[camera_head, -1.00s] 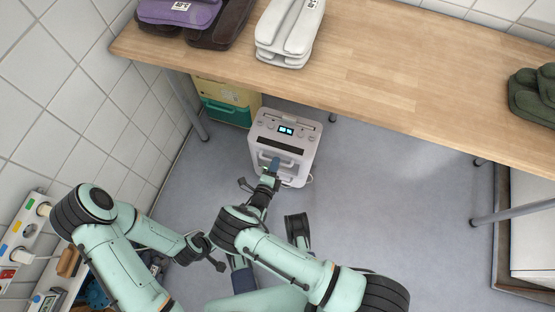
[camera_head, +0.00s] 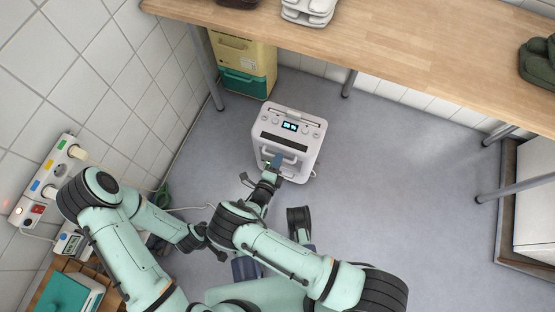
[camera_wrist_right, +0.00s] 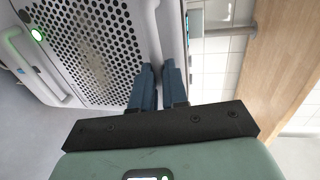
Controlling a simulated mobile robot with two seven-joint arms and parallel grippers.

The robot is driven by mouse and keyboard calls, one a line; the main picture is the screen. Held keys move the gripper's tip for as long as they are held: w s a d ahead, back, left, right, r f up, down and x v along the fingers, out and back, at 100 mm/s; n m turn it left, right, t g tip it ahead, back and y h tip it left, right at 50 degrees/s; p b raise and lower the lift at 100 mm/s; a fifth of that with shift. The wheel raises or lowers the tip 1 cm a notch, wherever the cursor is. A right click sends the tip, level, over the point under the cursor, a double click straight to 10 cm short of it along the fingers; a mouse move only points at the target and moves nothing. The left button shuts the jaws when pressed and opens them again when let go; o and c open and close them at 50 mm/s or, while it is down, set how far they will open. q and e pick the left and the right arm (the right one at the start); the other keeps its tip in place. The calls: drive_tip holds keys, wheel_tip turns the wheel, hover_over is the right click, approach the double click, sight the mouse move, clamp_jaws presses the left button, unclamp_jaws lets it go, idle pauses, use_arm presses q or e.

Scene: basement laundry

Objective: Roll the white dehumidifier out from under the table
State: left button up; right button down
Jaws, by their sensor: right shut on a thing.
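The white dehumidifier (camera_head: 262,140) stands upright on the grey floor, with a lit display on its top. In the head view it is in front of the wooden table's edge (camera_head: 400,95), with bare floor between. My right gripper (camera_head: 276,163) is at its front and shut on the handle. In the right wrist view the two blue fingers (camera_wrist_right: 157,88) close on a white bar beside the perforated panel (camera_wrist_right: 95,40) of the dehumidifier.
A yellow and green crate stack (camera_head: 243,62) stands under the table near a metal leg (camera_head: 211,85). A power strip (camera_head: 45,180) is on the left wall, with a pale cord on the floor. Open floor (camera_head: 400,190) lies to the right.

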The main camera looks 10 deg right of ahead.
use_arm(q)
drive_tip(key=shift+s+a, duration=0.1)
drive_tip(key=shift+s, duration=0.1)
use_arm(e)
drive_tip(key=shift+s+a, duration=0.15)
drive_tip(key=shift+s, duration=0.05)
drive_tip(key=c, duration=1.1)
unclamp_jaws()
drive_tip(key=shift+c, duration=0.2)
